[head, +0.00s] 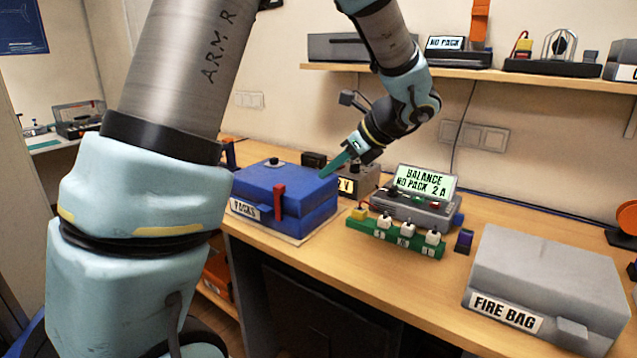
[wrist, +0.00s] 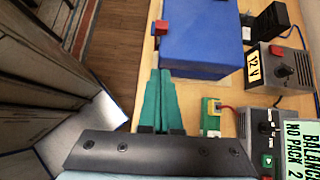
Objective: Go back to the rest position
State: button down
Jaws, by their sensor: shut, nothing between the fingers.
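I cannot tell the exact gap between the fingertips and the box.
The charger with the BALANCE display (head: 415,205), a green board with white plugs (head: 395,238) and the grey FIRE BAG box (head: 550,280) stand on the bench. A shelf (head: 470,76) runs above.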

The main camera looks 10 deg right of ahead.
jog(key=shift+s+d+r, duration=0.15)
jog(key=shift+r, duration=0.05)
jog(key=s+a+f+n+g+h, duration=0.1)
jog(key=s+a+f+n+h, duration=0.1)
jog(key=a+n, duration=0.5)
jog(key=s+a+f+n+g+h, duration=0.2)
jog(key=s+a+f+n, duration=0.2)
jog(key=a+n, duration=0.3)
jog(key=s+a+f+n+g+h, duration=0.1)
jog(key=s+a+f+n+h, duration=0.1)
jog(key=a+n, duration=0.5)
jog(key=s+f+n, duration=0.1)
jog(key=s+n, duration=0.1)
jog(key=n, duration=0.2)
jog(key=shift+s+a+f+n+g+h, duration=0.15)
jog(key=shift+a+f+n+g+h, duration=0.15)
jog(key=shift+a, duration=0.1)
